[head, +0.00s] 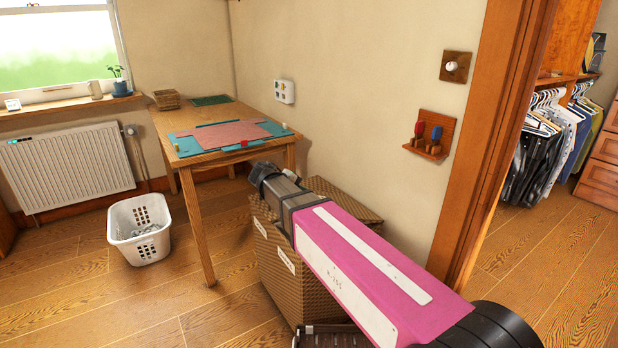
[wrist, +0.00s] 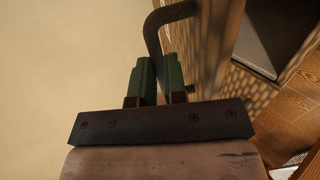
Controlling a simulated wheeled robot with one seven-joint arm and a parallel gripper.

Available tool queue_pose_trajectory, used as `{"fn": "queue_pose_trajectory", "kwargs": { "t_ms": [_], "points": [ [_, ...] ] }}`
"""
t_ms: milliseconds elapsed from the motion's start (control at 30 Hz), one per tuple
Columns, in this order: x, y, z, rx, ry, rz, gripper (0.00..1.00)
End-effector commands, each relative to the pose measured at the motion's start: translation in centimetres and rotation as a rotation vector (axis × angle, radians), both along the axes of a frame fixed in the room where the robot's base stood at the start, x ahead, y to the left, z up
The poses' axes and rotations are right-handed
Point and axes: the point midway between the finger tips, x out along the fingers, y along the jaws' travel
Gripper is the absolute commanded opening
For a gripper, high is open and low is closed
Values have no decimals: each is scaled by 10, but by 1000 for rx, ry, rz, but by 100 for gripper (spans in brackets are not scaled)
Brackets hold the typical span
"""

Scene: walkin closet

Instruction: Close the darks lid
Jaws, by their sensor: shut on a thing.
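A brown woven hamper (head: 283,283) stands on the floor against the wall, under my arm. It has two pale labels on its front, too small to read. A woven lid panel (head: 345,196) shows behind my arm. My gripper (head: 265,175) is at the hamper's upper left in the head view. In the wrist view its green fingers (wrist: 157,78) are closed around a dark curved handle (wrist: 155,35). Beside the handle is a woven panel (wrist: 212,45), and right of that a grey-lined opening (wrist: 275,35). My arm hides much of the hamper top; which lid is the darks one cannot be told.
A wooden table (head: 222,112) with cloths on a mat stands behind the hamper, close to my gripper. A white laundry basket (head: 140,240) is on the floor at left. A wooden door frame (head: 490,140) is to the right. The floor at front left is clear.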

Motion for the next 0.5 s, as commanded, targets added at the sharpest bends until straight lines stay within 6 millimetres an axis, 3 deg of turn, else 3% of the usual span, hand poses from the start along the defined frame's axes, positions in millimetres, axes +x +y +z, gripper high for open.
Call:
{"fn": "queue_pose_trajectory", "kwargs": {
  "t_ms": [500],
  "points": [
    [-23, 36, -95, -220, -141, 0, 0]
  ]
}}
